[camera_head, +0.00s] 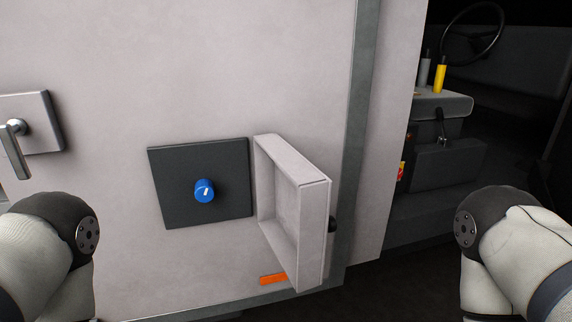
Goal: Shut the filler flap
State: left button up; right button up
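The filler flap (312,225) is a pale, box-like door on the light vehicle side panel. It stands open, swung outward from the right edge of a dark square recess plate (170,205). A blue filler cap (204,190) with a white mark sits in the middle of that plate. A small dark knob (332,224) shows at the flap's right side. My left arm's joint shows at the lower left and my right arm's joint at the lower right, both apart from the flap. Neither gripper is in the picture.
A metal handle (15,140) on a plate sticks out at the far left. An orange marker (273,279) is below the flap. To the right, an open cab shows a steering wheel (472,32) and a yellow bottle (440,75). The panel left of the plate is clear.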

aim_at(294, 195)
jog(key=i+l+u, duration=0.2)
jog(key=l+u, duration=0.15)
jog(key=i+l+u, duration=0.15)
jog(key=l+u, duration=0.25)
jog(key=l, duration=0.15)
jog(key=i+l+u, duration=0.1)
jog(key=l+u, duration=0.25)
jog(key=l, duration=0.15)
jog(key=l+u, duration=0.4)
jog(key=l, duration=0.15)
